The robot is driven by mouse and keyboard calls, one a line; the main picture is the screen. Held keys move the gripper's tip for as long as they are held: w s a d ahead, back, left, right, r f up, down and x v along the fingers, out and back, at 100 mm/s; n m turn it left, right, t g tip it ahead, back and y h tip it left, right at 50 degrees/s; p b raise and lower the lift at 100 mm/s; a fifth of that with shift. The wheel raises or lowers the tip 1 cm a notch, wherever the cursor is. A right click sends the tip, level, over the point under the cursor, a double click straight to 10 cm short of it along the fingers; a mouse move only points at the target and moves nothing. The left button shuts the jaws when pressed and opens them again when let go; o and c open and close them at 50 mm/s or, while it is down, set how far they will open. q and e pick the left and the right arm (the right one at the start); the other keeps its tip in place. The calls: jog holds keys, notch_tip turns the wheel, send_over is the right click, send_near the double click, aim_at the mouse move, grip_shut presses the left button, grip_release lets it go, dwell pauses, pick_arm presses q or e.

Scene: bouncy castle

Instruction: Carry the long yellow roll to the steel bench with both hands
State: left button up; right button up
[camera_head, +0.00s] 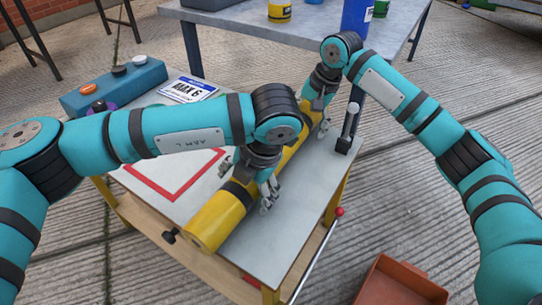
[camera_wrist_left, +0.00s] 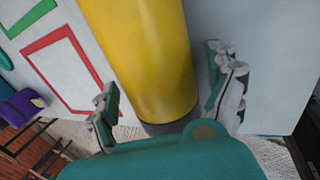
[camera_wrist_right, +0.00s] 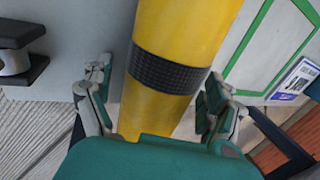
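The long yellow roll (camera_head: 212,221) lies slantwise along the right side of the near worktable (camera_head: 275,240). Its near end shows; my arms hide parts of it. My left gripper (camera_head: 248,180) is above the near part. In the left wrist view its fingers are spread on both sides of the roll (camera_wrist_left: 150,60), with gaps. My right gripper (camera_head: 316,115) is at the far part. In the right wrist view its fingers stand open astride the roll (camera_wrist_right: 190,35), near a black ribbed band (camera_wrist_right: 170,68). The steel bench (camera_head: 235,24) stands behind.
The steel bench bears a blue cylinder (camera_head: 357,16) and a yellow can (camera_head: 279,11). An orange-red bin (camera_head: 400,284) sits at lower right.

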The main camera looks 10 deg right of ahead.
aim_at(304, 109)
pick_arm(q)
jog(key=c, duration=1.6)
pick_arm(e)
jog(key=c, duration=1.6)
pick_arm(q)
jog(key=shift+o, duration=0.2)
jog(key=shift+r, duration=0.1)
pick_arm(e)
jog(key=shift+o, duration=0.2)
jog(key=shift+r, duration=0.15)
pick_arm(q)
jog(key=shift+r, duration=0.1)
pick_arm(e)
jog(key=shift+r, duration=0.1)
